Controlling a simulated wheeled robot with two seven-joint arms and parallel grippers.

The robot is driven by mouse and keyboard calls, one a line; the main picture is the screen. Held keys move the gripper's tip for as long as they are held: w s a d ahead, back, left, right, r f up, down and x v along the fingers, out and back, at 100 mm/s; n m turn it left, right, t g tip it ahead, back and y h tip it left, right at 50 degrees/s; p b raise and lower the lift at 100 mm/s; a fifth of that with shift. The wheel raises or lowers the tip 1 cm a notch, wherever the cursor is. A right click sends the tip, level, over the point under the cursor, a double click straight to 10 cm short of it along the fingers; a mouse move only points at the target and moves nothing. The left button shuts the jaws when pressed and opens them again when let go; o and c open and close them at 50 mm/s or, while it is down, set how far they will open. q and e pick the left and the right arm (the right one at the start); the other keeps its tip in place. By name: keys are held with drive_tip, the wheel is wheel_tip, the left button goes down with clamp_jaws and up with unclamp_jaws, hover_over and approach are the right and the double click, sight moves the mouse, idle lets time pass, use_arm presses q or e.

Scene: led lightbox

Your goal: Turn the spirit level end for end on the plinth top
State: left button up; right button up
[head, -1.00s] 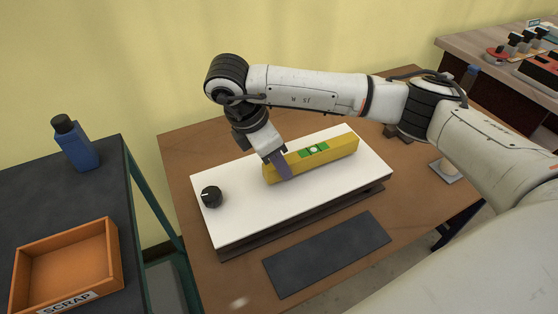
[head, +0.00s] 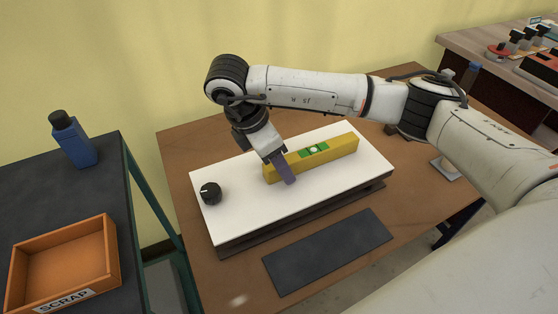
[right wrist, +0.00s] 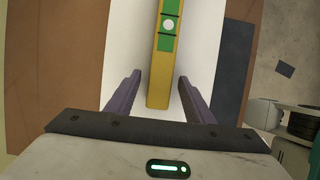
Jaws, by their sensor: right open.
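The yellow spirit level (head: 338,148), with a green vial section, lies on the white plinth top (head: 240,215), running from the middle toward the far right. My right gripper (head: 282,172) is at the level's near-left end. In the right wrist view the purple fingers of my right gripper (right wrist: 158,90) are open. The end of the level (right wrist: 160,85) lies between them, with a gap on both sides. My left gripper is not in view.
A black knob (head: 210,193) sits at the plinth's left end. A dark mat (head: 327,252) lies on the brown table in front. An orange SCRAP tray (head: 62,265) and blue bottle (head: 72,140) are on the left bench.

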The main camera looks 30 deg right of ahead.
drive_tip(key=p+v, duration=0.1)
drive_tip(key=v, duration=0.8)
drive_tip(key=shift+r, duration=0.1)
drive_tip(key=shift+a+r, duration=0.25)
drive_tip(key=shift+r, duration=0.3)
